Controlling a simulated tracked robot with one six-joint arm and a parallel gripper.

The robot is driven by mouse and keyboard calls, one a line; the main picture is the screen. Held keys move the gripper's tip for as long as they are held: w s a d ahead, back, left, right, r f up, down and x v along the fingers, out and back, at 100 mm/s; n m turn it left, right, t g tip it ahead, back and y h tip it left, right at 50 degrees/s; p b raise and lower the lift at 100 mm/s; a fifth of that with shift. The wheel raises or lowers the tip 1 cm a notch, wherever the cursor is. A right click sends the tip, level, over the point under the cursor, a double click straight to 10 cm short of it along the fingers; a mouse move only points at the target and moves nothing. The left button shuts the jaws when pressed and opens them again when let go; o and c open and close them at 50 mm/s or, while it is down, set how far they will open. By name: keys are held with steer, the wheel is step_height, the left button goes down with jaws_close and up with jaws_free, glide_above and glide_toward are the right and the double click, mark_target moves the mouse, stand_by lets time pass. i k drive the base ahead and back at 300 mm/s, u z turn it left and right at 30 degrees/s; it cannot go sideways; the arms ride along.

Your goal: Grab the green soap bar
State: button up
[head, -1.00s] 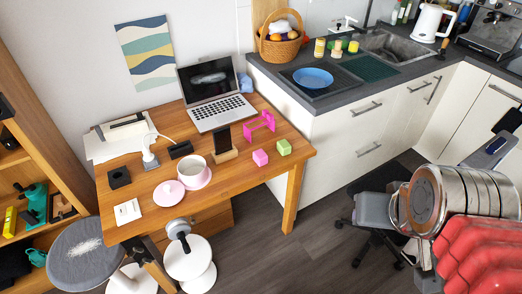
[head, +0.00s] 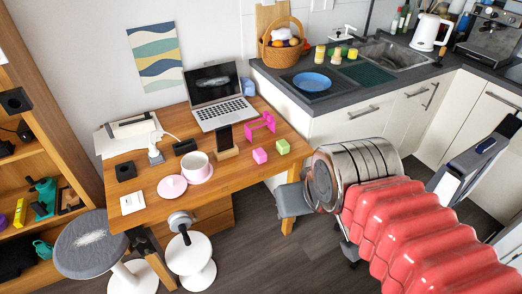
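A small green block (head: 283,147), the thing that looks most like the green soap bar, lies near the right front edge of the wooden desk (head: 236,171). A pink block (head: 260,156) lies just left of it. My arm, with red bellows and a shiny metal cylinder, reaches in from the lower right. A grey part of what looks like my gripper (head: 293,201) shows at the arm's end, beside the desk's right front leg. It appears lower in the picture than the green block and apart from it. Its fingers cannot be made out.
A pink stand (head: 260,124), a phone on a wooden stand (head: 225,142), a laptop (head: 215,96) and a cup (head: 196,168) share the desk. The kitchen counter (head: 335,98) stands behind right. Two stools are in front. Floor is clear between them and my arm.

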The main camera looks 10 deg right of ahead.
mark_target(283, 146)
steer(key=u, duration=0.4)
steer(key=i, duration=1)
steer(key=u, duration=0.05)
